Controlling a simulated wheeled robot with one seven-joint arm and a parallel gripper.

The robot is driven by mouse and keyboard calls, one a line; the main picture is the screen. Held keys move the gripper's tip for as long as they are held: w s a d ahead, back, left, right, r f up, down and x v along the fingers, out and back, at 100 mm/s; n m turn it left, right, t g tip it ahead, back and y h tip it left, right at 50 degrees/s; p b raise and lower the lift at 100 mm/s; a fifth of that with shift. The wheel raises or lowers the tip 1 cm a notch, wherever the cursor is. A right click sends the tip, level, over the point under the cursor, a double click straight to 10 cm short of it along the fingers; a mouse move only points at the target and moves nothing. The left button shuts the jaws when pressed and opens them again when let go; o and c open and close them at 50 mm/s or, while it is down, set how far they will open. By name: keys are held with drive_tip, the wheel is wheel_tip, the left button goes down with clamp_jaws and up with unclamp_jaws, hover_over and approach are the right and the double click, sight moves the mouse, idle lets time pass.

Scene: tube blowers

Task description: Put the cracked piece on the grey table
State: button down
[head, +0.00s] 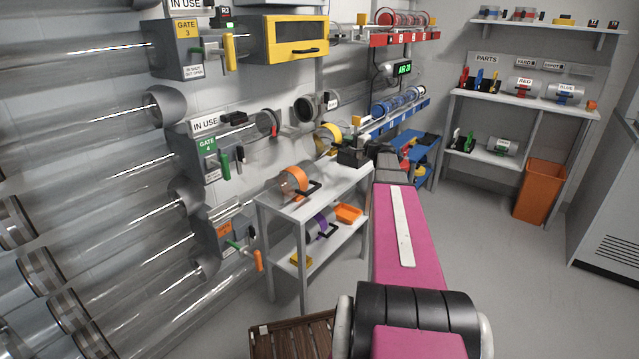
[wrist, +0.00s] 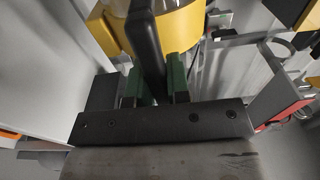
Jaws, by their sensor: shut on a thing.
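My gripper (wrist: 155,85) is shut on the black handle of a clear piece with a yellow band (wrist: 120,35). In the head view, my gripper (head: 345,153) holds this yellow-banded piece (head: 328,136) above the back of the grey table (head: 330,187), near the wall pipes. Whether it touches a pipe end behind it is unclear. I cannot make out a crack on it. A clear piece with an orange band and black handle (head: 293,180) lies on the grey table's top.
The grey table's lower shelf holds a purple-banded piece (head: 318,224), an orange tray (head: 348,214) and a yellow block (head: 301,258). The tabletop's right part is bare. Clear pipes and gates (head: 207,150) line the left wall. A brown crate (head: 292,340) stands in front.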

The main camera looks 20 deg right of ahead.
wheel_tip(320, 180, down, 11)
drive_tip(key=shift+r, duration=0.15)
idle(0.4)
drive_tip(key=c, duration=1.1)
unclamp_jaws()
drive_tip(key=v, duration=1.2)
drive_tip(key=shift+d, duration=0.1)
